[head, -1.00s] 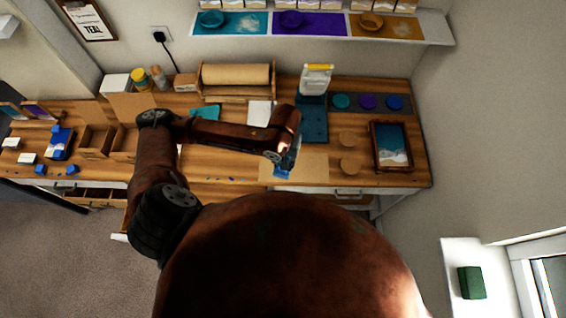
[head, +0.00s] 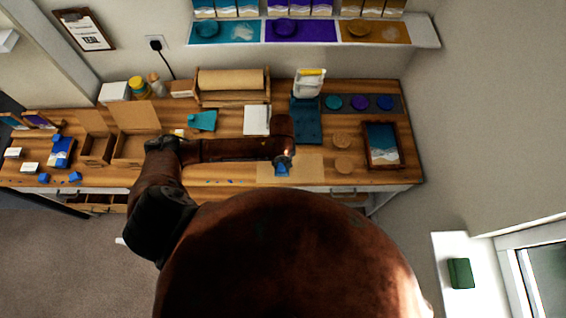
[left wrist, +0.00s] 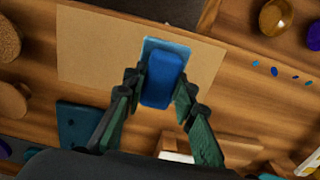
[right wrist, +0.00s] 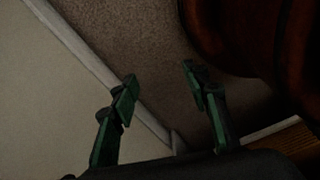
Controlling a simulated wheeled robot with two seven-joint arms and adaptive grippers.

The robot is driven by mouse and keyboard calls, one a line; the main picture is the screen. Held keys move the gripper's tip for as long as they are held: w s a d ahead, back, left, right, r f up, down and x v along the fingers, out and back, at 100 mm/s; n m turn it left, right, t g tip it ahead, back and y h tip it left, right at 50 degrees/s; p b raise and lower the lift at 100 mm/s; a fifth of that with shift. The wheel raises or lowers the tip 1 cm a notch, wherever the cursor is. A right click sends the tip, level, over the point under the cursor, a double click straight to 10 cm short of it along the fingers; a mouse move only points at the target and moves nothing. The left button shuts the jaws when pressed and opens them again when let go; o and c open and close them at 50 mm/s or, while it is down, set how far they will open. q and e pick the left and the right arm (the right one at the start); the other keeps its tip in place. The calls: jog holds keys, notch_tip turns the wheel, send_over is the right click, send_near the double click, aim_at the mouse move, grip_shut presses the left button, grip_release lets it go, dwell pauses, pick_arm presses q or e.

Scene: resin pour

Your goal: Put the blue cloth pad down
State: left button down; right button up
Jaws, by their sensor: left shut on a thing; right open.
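The blue cloth pad (left wrist: 163,80) is between the fingers of my left gripper (left wrist: 158,90) in the left wrist view, over a tan sheet (left wrist: 95,50). A lighter blue patch shows at its far end. I cannot tell whether the pad touches the sheet. In the head view the pad (head: 283,170) shows small below my left gripper (head: 284,160), with the tan sheet (head: 308,168) around it. My right gripper (right wrist: 160,85) is open and empty in the right wrist view, over the grey floor beside a wall.
Two round cork pieces (head: 343,164) and a framed blue picture (head: 382,146) are right of the sheet. A teal board (head: 307,125) and a white card (head: 256,120) are behind it. Small blue bits lie on the wooden bench (head: 210,172) to the left.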

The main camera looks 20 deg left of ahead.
pick_arm(q)
jog(key=w+f, duration=0.2)
jog(key=f, duration=0.1)
jog(key=shift+w+a+f, duration=0.2)
jog(key=shift+w+a, duration=0.15)
jog(key=shift+f, duration=1.35)
jog(key=c, duration=1.6)
grip_release()
jog(key=shift+f, duration=0.1)
notch_tip(320, 180, up, 12)
jog(key=shift+r, duration=0.15)
